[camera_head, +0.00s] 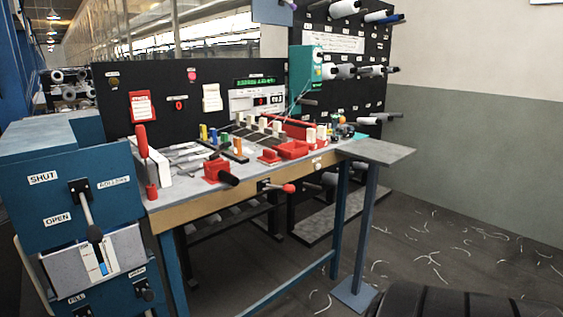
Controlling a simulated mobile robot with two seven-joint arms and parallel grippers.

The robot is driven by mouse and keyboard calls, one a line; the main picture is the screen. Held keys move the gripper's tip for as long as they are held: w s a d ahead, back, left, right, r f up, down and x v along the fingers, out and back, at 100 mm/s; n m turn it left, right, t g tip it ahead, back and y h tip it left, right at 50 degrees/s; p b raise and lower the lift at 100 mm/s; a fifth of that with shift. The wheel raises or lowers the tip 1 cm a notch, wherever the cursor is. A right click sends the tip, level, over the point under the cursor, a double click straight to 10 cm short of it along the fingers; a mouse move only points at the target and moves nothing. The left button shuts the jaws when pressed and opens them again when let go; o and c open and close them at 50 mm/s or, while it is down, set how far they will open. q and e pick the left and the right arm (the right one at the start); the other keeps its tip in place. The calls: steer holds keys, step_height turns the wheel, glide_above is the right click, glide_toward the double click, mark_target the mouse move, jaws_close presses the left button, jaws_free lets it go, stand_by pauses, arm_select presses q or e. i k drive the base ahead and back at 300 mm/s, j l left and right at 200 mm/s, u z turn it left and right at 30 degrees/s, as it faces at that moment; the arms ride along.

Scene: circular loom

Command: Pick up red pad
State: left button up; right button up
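Several red things lie on the workbench (190,199), and I cannot tell for sure which is the red pad. A red block (212,172) with a black cylinder beside it is near the front edge. A small low red piece (269,156) lies to its right. A red open tray (293,149) is right of that. A long red bar (298,130) lies behind them. Neither of my grippers shows in the head view.
A blue cabinet with SHUT and OPEN labels (45,205) and a lever stands left of the bench. A red-handled tool (141,140) stands upright at the bench's left end. A grey shelf (377,152) juts out at the right. Thread scraps litter the open floor (460,240).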

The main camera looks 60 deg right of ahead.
mark_target(269, 160)
steer(key=k+z, duration=0.15)
steer(key=z, duration=1.05)
